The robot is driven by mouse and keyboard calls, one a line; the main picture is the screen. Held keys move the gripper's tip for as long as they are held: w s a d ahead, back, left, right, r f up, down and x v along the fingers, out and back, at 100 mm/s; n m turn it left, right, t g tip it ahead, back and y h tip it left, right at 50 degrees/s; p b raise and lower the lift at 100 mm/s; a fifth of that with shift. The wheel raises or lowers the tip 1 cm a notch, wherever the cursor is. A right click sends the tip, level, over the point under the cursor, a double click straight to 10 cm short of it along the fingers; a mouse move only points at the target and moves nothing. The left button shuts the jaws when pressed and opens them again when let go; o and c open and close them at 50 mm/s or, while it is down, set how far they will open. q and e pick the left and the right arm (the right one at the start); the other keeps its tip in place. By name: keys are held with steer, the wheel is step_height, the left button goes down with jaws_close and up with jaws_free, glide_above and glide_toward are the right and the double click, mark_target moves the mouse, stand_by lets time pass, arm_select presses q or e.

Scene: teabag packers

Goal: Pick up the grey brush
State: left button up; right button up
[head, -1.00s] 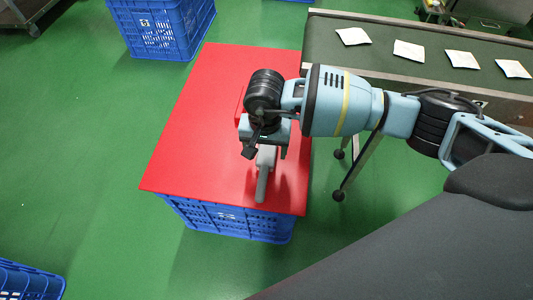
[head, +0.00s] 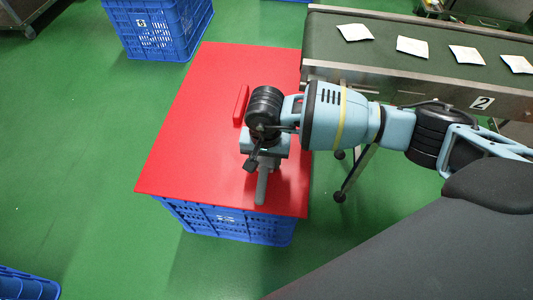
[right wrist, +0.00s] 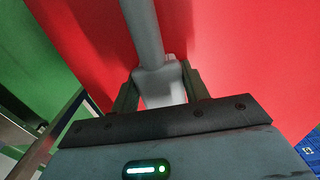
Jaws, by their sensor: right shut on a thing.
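The grey brush (head: 262,187) is under my right gripper in the head view, near the front of the red table top (head: 190,130). Its handle points toward the front edge. My right gripper (head: 264,168) points down and is shut on the brush. In the right wrist view the brush (right wrist: 158,80) runs between the two fingers of the gripper (right wrist: 160,92). The brush's far end is hidden under the gripper. I cannot tell whether the brush touches the table top. My left gripper is not in view.
A red block (head: 241,103) lies on the table top beside my right wrist. The top rests on a blue crate (head: 225,221). A conveyor (head: 390,62) with several white packets stands at the right. Another blue crate (head: 155,30) stands behind.

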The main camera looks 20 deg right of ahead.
mark_target(267, 161)
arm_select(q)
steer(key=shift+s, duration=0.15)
arm_select(e)
steer(key=shift+r, duration=0.1)
